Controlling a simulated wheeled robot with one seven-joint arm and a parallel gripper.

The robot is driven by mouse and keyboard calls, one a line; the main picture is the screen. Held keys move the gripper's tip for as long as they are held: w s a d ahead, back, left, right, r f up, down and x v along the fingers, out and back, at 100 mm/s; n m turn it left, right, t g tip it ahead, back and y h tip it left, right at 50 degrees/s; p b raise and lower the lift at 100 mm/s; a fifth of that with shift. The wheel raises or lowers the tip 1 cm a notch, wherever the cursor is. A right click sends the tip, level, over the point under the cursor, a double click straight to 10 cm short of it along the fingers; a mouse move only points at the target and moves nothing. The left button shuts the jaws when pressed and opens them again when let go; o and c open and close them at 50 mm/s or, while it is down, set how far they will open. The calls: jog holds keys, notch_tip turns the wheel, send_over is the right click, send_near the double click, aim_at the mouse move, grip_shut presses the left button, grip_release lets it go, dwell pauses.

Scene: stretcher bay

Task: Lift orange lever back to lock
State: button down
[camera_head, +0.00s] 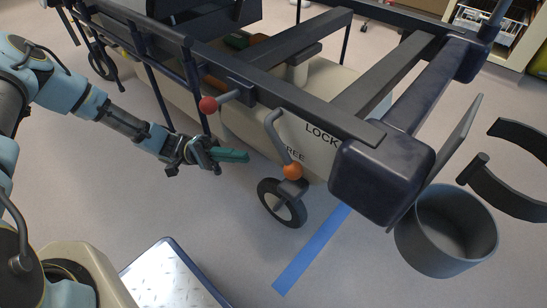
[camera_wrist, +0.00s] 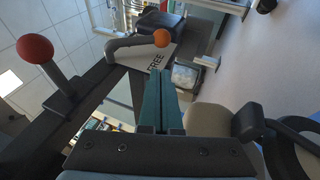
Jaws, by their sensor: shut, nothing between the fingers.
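The orange lever is a grey bent bar (camera_head: 275,128) with an orange ball (camera_head: 292,171) at its lower end, on the side of the stretcher frame. Its ball hangs beside the word FREE, and the word LOCK shows higher up. My gripper (camera_head: 246,156) has green fingers pressed together and is empty. It is left of the orange ball, with a gap between them in the picture. In the wrist view the orange ball (camera_wrist: 161,38) lies beyond the fingertips (camera_wrist: 159,72), with FREE printed near it. Nothing hides the ball in either view.
A red-knobbed lever (camera_head: 208,104) sticks out just above my gripper. A caster wheel (camera_head: 283,203) stands below the orange ball. The stretcher's dark corner block (camera_head: 380,172) and a grey bin (camera_head: 447,230) are to the right. Floor with a blue stripe (camera_head: 312,250) is open in front.

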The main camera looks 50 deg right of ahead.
jog(key=b, duration=0.2)
send_near(295, 162)
jog(key=s+d, duration=0.3)
jog(key=s, duration=0.1)
jog(key=shift+s+d+f, duration=0.1)
jog(key=shift+s, duration=0.05)
jog(key=shift+s+g, duration=0.35)
jog(key=shift+g, duration=0.05)
jog(key=shift+s+r+n+g+h+p, duration=0.2)
jog(key=shift+s+r+n+g+h, duration=0.05)
jog(key=shift+s+n+g+h, duration=0.25)
jog(key=shift+s+r+n+g+h+p, duration=0.2)
jog(key=shift+s+n+g+h, duration=0.2)
jog(key=shift+s+n, duration=0.15)
jog(key=s+n+h, duration=0.1)
jog(key=s+r+n+g+h+p, duration=0.1)
jog(key=h, duration=0.1)
jog(key=shift+r, duration=0.3)
jog(key=shift+s+r+p, duration=0.5)
jog(key=shift+r+p, duration=0.2)
jog(key=shift+p, duration=0.3)
jog(key=shift+s+r+p, duration=0.5)
jog(key=shift+r+p, duration=0.15)
jog(key=shift+p, duration=0.3)
jog(key=shift+s+r, duration=0.1)
jog(key=shift+r, duration=0.05)
